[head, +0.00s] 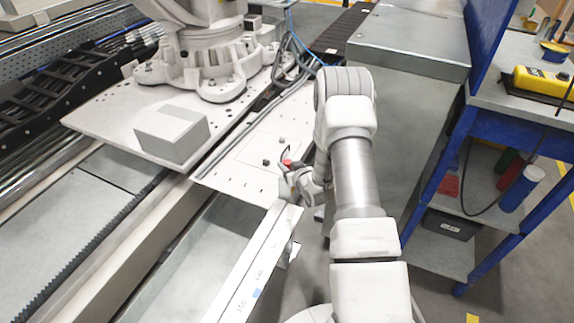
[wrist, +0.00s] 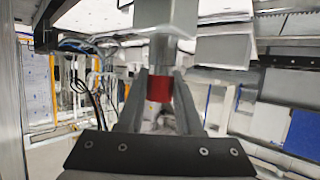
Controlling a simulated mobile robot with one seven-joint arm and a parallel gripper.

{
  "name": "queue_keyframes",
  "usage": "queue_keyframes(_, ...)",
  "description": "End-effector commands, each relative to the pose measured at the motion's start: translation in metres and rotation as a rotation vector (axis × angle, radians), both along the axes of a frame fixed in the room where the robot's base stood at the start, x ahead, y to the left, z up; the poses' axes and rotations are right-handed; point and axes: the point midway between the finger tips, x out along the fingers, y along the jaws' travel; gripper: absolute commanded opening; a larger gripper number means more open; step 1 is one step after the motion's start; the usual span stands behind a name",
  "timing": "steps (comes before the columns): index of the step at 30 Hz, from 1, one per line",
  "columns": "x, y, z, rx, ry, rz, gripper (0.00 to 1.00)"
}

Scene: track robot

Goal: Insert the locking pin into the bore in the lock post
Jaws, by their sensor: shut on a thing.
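My gripper (wrist: 161,78) is shut on the red part of the locking pin (wrist: 160,90), which sits between the two grey fingers in the wrist view. A grey cylindrical length (wrist: 162,52) shows above the red part and meets a large grey block (wrist: 166,18) at the top edge. I cannot tell whether this block is the lock post, or whether the pin is in a bore. In the head view my gripper (head: 289,168) is small, above the edge of the white plate, with a red spot of the pin (head: 287,162) at its tip. No bore is visible.
The white plate (head: 235,170) carries small dark knobs and a light box (head: 172,132) beside a white robot base (head: 212,65). A long pale rail (head: 255,262) runs below my gripper. A grey cabinet (head: 415,40) and blue workbench (head: 510,120) stand right of my arm.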

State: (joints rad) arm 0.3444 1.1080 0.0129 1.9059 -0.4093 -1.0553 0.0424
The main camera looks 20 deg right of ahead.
Motion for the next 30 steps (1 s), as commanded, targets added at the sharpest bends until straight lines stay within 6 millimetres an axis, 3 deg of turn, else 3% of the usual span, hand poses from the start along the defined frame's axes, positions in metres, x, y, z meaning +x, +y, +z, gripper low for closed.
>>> queue_keyframes(11,0.0000,0.0000,-0.0106,0.000,0.000,0.000,0.00)
queue_keyframes(12,0.0000,0.0000,-0.0093,0.000,0.000,0.000,0.40)
queue_keyframes(17,0.0000,0.0000,-0.0091,0.000,0.000,0.000,0.68)
queue_keyframes(30,-0.0092,-0.0011,-0.0037,0.000,0.001,-0.001,0.69)
